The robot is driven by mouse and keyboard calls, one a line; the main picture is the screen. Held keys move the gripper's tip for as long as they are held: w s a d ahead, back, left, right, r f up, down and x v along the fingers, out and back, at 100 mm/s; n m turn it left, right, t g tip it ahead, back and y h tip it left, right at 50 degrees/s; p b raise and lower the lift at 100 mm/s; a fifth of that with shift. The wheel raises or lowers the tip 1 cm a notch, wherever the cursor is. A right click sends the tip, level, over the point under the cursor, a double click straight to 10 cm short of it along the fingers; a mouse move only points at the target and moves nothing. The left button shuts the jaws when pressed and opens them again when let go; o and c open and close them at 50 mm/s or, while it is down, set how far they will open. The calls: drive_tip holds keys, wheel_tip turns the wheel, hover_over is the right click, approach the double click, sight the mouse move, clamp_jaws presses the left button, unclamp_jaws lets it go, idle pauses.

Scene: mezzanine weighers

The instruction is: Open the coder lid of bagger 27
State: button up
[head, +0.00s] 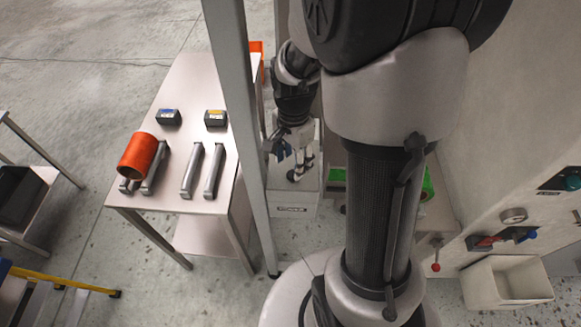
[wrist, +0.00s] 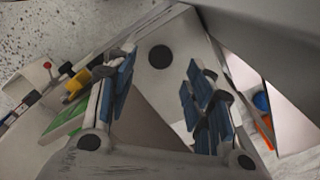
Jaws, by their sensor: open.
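A light grey box-like housing (head: 292,203) with a small dark label on its front stands behind the post, below my gripper. I cannot read the label, so I cannot tell if this is bagger 27's coder.
A steel table (head: 190,90) at left bears an orange roll (head: 142,156), metal bars and two small dark boxes. A grey upright post (head: 238,110) stands close beside my gripper. At right are a wall panel with gauge (head: 513,215) and a cream bin (head: 507,284).

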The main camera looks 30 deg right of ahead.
wheel_tip(320, 180, down, 5)
drive_tip(key=shift+f+b, duration=0.1)
drive_tip(key=shift+b, duration=0.25)
drive_tip(key=shift+c, duration=0.6)
clamp_jaws()
